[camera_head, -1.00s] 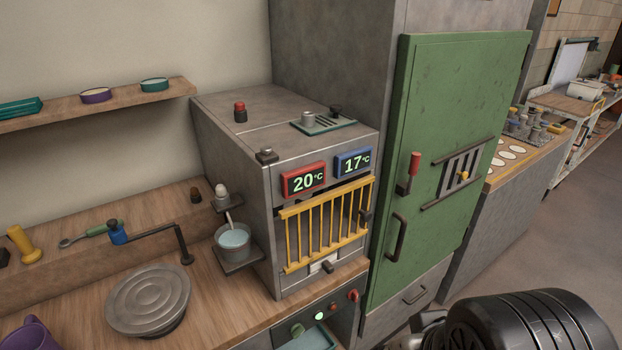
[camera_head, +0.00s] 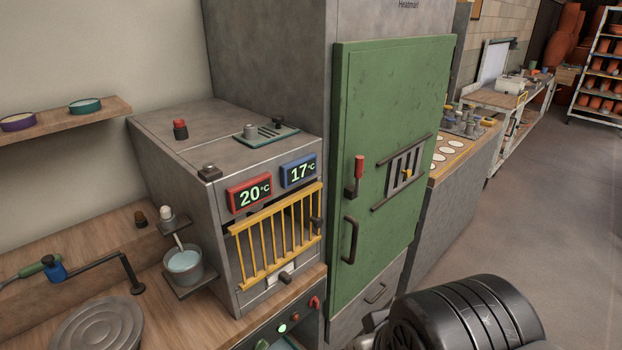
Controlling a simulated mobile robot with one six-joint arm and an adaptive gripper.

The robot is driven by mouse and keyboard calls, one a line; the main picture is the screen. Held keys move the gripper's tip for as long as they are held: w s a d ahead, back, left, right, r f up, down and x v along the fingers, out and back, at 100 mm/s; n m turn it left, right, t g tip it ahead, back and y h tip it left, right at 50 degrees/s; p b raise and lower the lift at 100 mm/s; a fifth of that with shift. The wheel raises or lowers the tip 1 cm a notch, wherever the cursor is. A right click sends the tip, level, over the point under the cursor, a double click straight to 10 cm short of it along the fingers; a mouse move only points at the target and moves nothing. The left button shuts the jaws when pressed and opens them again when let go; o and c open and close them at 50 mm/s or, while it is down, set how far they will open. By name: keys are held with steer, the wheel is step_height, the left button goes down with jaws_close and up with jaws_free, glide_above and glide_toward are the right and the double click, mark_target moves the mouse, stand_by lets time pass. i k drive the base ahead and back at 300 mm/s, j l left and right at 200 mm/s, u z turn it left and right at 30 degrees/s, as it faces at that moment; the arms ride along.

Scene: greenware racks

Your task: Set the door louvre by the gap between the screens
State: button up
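The green door looks shut, with a red-handled lever (camera_head: 358,173) and a dark pull handle (camera_head: 348,240). A black rounded part of my arm shows at the bottom right; my gripper's fingers are not visible.
A yellow barred guard (camera_head: 277,237) covers the cabinet's front below the screens. A bucket (camera_head: 184,267) stands on a small side shelf. A workbench with white discs (camera_head: 447,151) stands right of the door. The floor (camera_head: 545,220) at right is clear.

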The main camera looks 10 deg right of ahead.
mark_target(403, 157)
steer(key=i+l+u, duration=0.15)
steer(key=i+l, duration=0.2)
steer(key=i+l+u, duration=0.1)
steer(key=i+l, duration=0.25)
steer(key=l, duration=0.25)
